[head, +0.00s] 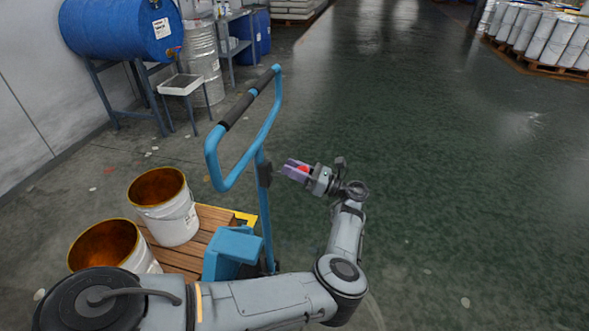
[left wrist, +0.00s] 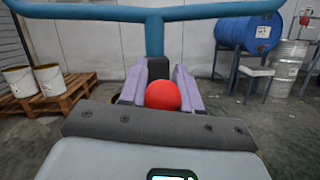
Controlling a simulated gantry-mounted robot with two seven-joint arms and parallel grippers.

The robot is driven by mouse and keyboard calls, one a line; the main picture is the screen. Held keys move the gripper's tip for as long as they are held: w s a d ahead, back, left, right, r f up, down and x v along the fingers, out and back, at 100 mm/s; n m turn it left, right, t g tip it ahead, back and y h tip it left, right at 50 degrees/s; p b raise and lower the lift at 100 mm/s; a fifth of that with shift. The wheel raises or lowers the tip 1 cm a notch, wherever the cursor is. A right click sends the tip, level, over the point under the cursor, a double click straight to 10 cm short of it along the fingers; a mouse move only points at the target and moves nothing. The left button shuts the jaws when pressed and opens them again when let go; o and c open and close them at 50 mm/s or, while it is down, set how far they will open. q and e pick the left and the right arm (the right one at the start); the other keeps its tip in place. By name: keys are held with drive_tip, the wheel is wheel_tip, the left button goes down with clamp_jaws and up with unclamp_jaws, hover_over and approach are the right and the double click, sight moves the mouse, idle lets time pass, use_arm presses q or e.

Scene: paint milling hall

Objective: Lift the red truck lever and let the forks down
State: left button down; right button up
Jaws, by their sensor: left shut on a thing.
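The red ball knob of the truck lever (head: 303,169) shows between the purple fingers of my left gripper (head: 296,169). In the left wrist view the red knob (left wrist: 163,96) sits between both fingers (left wrist: 160,90), and the gripper is shut on it. The lever's shaft is hidden. The blue pallet truck (head: 233,243) stands upright with its looped handle (head: 215,160) just left of my gripper. The forks are hidden under a wooden pallet (head: 185,262). My right gripper is not in view.
Two white buckets with brown contents, a rear one (head: 175,225) and a front one (head: 140,262), stand on the pallet. A blue drum (head: 115,28) lies on a stand at the back left. Open green floor (head: 430,170) lies to the right.

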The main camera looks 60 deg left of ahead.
use_arm(q)
drive_tip(key=shift+s+r, duration=0.1)
idle(0.4)
drive_tip(key=c, duration=1.2)
unclamp_jaws()
drive_tip(key=o, duration=0.3)
drive_tip(key=shift+s+a, duration=0.1)
drive_tip(key=shift+o, duration=0.2)
drive_tip(key=shift+w+d, duration=0.2)
drive_tip(key=shift+w, duration=0.05)
drive_tip(key=b+v, duration=0.2)
drive_tip(key=v, duration=0.8)
drive_tip(key=shift+b, duration=0.3)
